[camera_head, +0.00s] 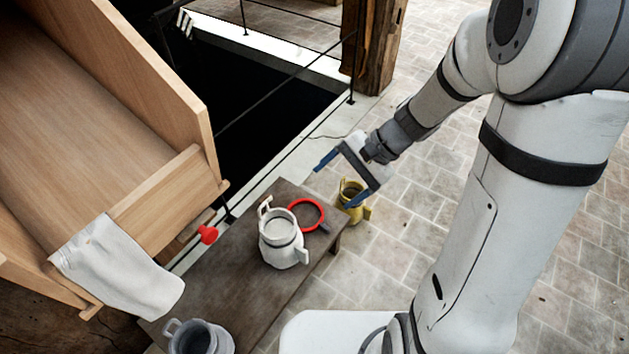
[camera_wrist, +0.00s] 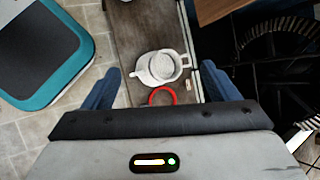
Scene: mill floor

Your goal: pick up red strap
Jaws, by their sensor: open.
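The red strap (camera_head: 305,200) is a loop lying on the dark wooden bench, close behind a white two-handled can. In the wrist view the red strap (camera_wrist: 163,89) shows below the white can, partly cut off by the gripper body. My gripper (camera_head: 335,186) is open and empty, with blue fingers, above and beyond the bench's far end. In the wrist view my gripper (camera_wrist: 164,72) has its fingers spread to either side of the can and the strap.
The white can (camera_head: 281,240) stands on the bench (camera_head: 237,285). A yellow can (camera_head: 352,193) stands past the bench's end. A grey can (camera_head: 198,338) is at the near end. A wooden chute (camera_head: 160,205) with white cloth (camera_head: 118,270) and a red knob (camera_head: 208,234) stands left, near a dark railed opening.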

